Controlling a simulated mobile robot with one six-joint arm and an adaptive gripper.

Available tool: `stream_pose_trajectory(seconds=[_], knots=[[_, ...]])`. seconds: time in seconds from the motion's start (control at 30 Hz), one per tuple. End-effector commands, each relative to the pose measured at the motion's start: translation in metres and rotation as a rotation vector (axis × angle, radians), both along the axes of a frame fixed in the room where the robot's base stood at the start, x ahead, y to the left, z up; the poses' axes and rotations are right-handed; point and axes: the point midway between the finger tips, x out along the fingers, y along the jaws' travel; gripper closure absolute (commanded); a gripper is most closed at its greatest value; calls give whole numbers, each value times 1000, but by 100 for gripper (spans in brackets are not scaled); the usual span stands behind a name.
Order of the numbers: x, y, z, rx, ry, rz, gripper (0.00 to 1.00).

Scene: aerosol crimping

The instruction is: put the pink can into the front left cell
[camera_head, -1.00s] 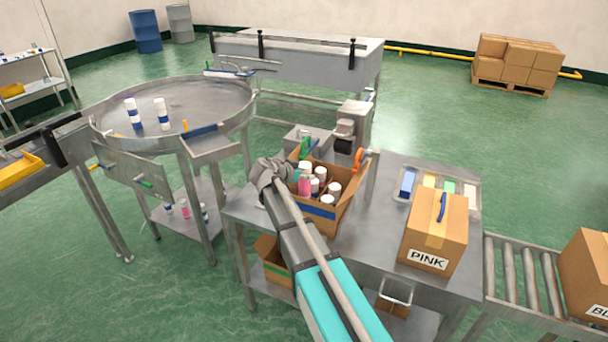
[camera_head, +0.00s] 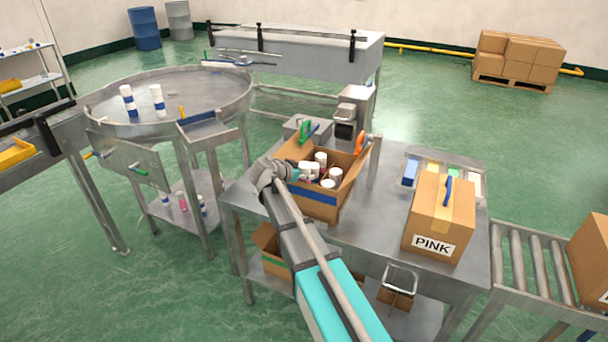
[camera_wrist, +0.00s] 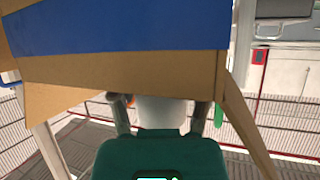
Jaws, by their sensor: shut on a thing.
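The open carton (camera_head: 312,200) with a blue stripe stands on the metal table and holds several white-capped cans. My gripper (camera_head: 294,172) is at the carton's left side, its fingers over the opening. It is shut on the pink can (camera_head: 308,169), whose white top shows at about rim height. Its pink body is mostly hidden by the carton wall and my gripper. In the wrist view a white part of the can shows between the fingers of my gripper (camera_wrist: 160,108), below the carton's blue-striped wall (camera_wrist: 120,65). The cells and the can's bottom are hidden.
An orange-handled tool (camera_head: 361,143) and a green one (camera_head: 306,130) are by the open carton. The round table (camera_head: 195,92) bears two white-and-blue cans.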

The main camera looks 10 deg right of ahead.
Motion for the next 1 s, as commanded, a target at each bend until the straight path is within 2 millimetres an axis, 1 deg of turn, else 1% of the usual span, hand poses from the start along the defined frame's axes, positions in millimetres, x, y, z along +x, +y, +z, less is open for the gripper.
stream_pose_trajectory(seconds=[0.1,0.47,0.5,0.57,0.6,0.7,1.0], knots=[[0,0,-4,-1,-1,0,99],[0,0,-4,0,0,0,99],[0,0,-4,0,0,0,35],[0,0,-4,0,0,0,24],[0,0,-4,0,0,0,16],[0,0,-4,0,0,0,0],[1,1,-4,2,-1,3,0]])
